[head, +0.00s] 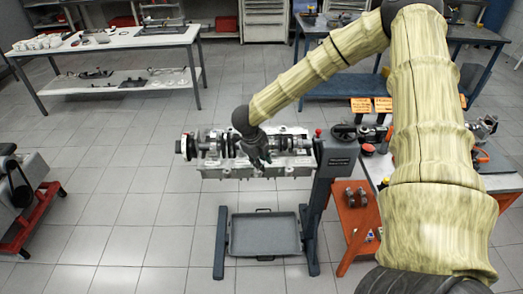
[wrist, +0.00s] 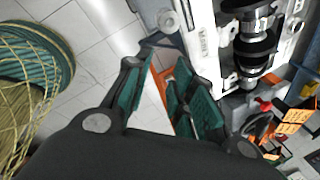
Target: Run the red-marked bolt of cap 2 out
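The engine block (head: 215,172) hangs on a grey engine stand (head: 335,160), with the crankshaft (head: 212,146) lying along its upper side. The block (wrist: 203,42) and crankshaft (wrist: 250,70) also show at the upper right of the wrist view. My gripper (head: 260,163) is over the block's middle in the head view and hides part of the crankshaft there. In the wrist view my gripper (wrist: 160,85) has its green-padded fingers spread, with floor and an orange edge visible between them. I see nothing held. Cap 2 and its red-marked bolt cannot be made out.
A red knob (head: 318,132) tops the stand. A grey drip tray (head: 264,234) lies below the block. An orange cart (head: 355,215) stands to the right. A white parts table (head: 120,40) is at the back left. Floor left of the block is clear.

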